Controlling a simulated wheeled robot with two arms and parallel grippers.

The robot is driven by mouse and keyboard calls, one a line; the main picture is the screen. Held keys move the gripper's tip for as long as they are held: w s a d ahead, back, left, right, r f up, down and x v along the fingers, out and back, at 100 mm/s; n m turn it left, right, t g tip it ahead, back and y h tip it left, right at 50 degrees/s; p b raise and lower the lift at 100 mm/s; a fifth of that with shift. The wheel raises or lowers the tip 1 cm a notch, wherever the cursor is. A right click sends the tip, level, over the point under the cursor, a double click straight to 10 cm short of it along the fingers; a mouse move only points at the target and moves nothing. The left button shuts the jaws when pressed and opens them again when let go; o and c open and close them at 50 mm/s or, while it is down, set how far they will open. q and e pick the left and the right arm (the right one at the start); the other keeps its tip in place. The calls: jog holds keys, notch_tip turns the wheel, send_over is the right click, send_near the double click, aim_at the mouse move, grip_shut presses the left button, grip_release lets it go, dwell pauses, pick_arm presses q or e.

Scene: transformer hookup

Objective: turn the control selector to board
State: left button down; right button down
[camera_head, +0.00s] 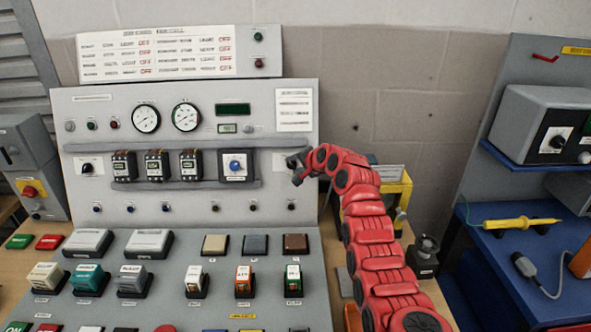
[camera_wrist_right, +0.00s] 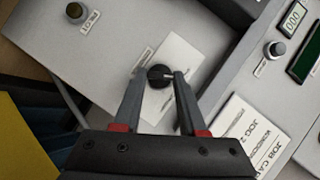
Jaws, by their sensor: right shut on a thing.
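The control selector is a round black knob (camera_wrist_right: 160,77) on a white plate in the right wrist view. A pale pointer mark shows on it, toward the right finger. The plate's lettering is too small to read. My right gripper (camera_wrist_right: 160,88) has one finger on each side of the knob and is shut on it. In the head view my right gripper (camera_head: 296,166) is at the right edge of the upright panel, below the white card, and hides the knob. My left gripper is in neither view.
The upright grey panel (camera_head: 200,98) also carries two gauges, a blue-centred dial (camera_head: 235,165) and a left black selector (camera_head: 88,167). A yellow box (camera_head: 397,190) stands behind my right arm. The sloped desk (camera_head: 180,262) in front holds several coloured buttons.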

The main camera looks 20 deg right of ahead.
jog(key=shift+a+f+n+b, duration=0.1)
jog(key=shift+n+b, duration=0.3)
jog(key=shift+n, duration=0.1)
jog(key=shift+h, duration=0.3)
jog(key=shift+g, duration=0.3)
jog(key=shift+c, duration=2.3)
grip_release()
